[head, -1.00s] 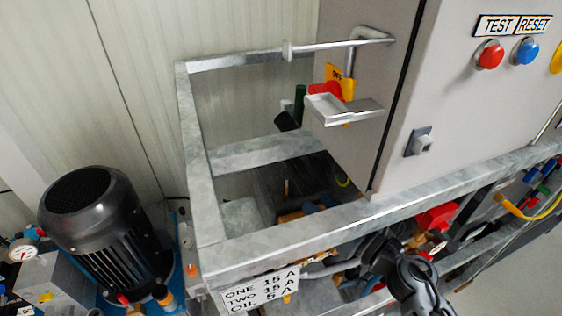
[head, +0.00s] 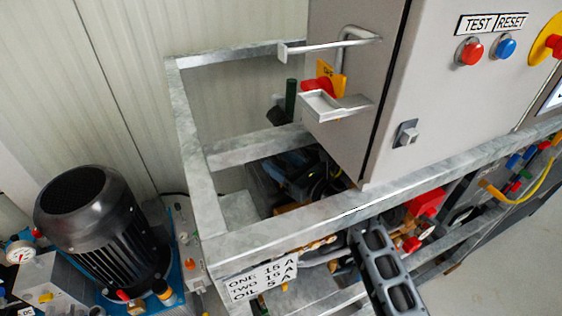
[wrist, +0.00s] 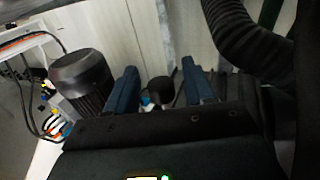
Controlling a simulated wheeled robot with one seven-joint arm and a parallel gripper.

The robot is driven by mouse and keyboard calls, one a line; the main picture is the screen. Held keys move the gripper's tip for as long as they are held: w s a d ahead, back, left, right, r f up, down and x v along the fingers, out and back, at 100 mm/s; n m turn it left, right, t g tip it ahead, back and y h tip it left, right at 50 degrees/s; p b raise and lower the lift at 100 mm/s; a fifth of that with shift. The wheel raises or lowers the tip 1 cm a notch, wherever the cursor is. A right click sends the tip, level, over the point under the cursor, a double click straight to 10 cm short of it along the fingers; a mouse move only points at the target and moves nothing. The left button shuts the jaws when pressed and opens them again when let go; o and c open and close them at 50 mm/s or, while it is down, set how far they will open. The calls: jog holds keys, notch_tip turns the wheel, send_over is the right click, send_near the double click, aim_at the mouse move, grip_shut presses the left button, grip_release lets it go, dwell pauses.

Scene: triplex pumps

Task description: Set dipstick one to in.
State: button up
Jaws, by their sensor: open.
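I cannot pick out dipstick one for sure in either view. Small orange (head: 162,290) and red (head: 122,295) fittings show at the foot of the black motor (head: 90,225), at the lower left of the head view. In the wrist view my gripper (wrist: 162,85) has its two blue fingers wide apart, with nothing held between them. A dark rounded thing (wrist: 159,92) shows beyond the gap, with a little blue beside it. The black motor also shows left of the fingers in the wrist view (wrist: 82,80). My gripper's fingertips are not clear in the head view.
A grey metal frame (head: 198,180) stands right of the motor. A grey cabinet (head: 440,100) with a protruding handle (head: 335,45) stands on it. A label plate (head: 262,278) hangs at the frame's front corner. A thick ribbed black hose (wrist: 245,45) crosses the wrist view's upper right.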

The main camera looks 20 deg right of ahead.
jog(key=shift+w, duration=0.1)
grip_shut()
dwell(0.5)
